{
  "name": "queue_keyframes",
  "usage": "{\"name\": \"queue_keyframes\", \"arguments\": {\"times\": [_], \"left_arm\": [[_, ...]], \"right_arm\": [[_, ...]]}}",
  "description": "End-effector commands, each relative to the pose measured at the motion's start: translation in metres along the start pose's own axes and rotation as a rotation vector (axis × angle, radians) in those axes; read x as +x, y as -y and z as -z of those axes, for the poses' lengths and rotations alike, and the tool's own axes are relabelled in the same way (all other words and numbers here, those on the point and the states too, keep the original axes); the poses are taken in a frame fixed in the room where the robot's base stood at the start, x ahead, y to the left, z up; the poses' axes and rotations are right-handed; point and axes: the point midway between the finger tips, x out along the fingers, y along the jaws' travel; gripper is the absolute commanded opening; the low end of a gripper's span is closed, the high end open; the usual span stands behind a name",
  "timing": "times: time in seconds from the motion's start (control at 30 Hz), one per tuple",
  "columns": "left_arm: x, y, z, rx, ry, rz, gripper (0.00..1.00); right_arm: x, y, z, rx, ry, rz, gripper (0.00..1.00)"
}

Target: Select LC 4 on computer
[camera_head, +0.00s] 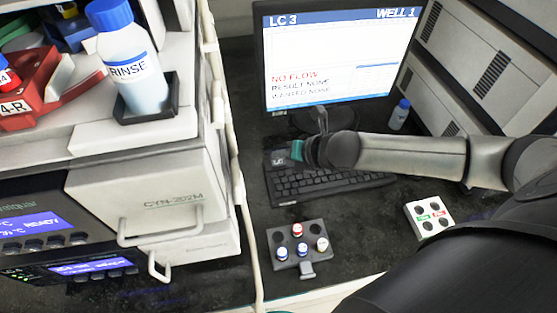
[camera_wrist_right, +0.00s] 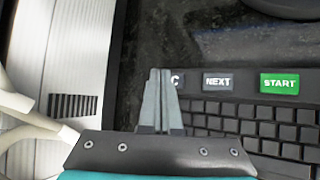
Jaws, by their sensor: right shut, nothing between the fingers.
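The computer monitor (camera_head: 330,50) reads LC 3, WELL 1, with NO FLOW in red and RESULT NONE, WANTED NONE below. The keyboard (camera_head: 320,186) lies in front of it. My right gripper (camera_head: 291,150) is shut and empty, with its tips over the LC key (camera_head: 278,158) at the keyboard's upper left. In the right wrist view the shut fingers (camera_wrist_right: 160,78) hide most of the LC key (camera_wrist_right: 177,82); whether they touch it I cannot tell. The NEXT key (camera_wrist_right: 217,82) and green START key (camera_wrist_right: 279,83) lie to the right. My left gripper does not show.
A rack (camera_head: 297,262) with several capped vials and a white block (camera_head: 430,216) with red and green labels stand in front of the keyboard. A RINSE bottle (camera_head: 130,65) stands on the left machine. A small blue-capped bottle (camera_head: 399,116) stands behind my right arm.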

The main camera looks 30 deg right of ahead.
Motion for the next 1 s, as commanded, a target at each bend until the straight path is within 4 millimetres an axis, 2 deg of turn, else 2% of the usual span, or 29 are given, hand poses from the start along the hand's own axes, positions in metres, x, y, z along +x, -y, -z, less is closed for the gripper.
{"name": "queue_keyframes", "arguments": {"times": [1.0], "left_arm": [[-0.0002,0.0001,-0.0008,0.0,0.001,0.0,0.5]], "right_arm": [[0.006,0.0042,0.0044,0.0,0.0,-0.001,0.0]]}}
